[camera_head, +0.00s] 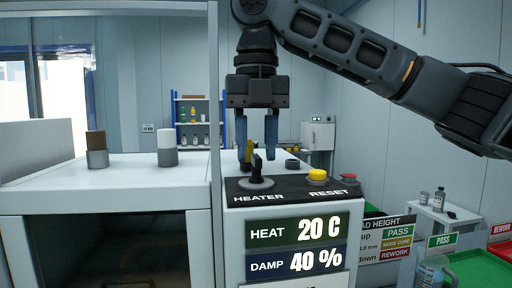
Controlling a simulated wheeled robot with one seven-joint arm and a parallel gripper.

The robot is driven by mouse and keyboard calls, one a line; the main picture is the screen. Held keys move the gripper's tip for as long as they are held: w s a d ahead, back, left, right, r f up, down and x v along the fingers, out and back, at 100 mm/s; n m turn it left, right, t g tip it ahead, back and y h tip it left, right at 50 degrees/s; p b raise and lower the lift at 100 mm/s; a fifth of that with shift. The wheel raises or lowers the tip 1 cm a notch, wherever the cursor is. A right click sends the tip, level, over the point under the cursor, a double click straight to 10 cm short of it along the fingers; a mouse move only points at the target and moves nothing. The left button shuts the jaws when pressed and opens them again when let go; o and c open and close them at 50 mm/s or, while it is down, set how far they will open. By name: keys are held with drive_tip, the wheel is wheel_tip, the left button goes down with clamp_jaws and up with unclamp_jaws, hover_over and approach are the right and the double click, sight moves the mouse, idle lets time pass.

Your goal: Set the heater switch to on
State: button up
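The heater switch (256,175) is a black upright lever on a round grey base, on the dark sloped top of the panel above the "HEATER" label. A yellow piece shows just behind and left of the lever; I cannot tell whether it is part of the switch. My gripper (257,150) points down over the switch from above. Its two blue-grey fingers are apart and nothing is held between them. The fingertips are close to the top of the lever, and I cannot tell whether they touch it. The switch's on and off marks are not legible.
Right of the switch are a yellow button (317,176) and a red button (348,180) by "RESET". The panel's display (297,248) reads HEAT 20 C and DAMP 40 %. A pale frame post (215,120) stands close left of my gripper. A white cabinet top (125,172) holds two cylinders.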

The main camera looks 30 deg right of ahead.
drive_tip(key=shift+f, duration=0.3)
clamp_jaws()
idle(0.3)
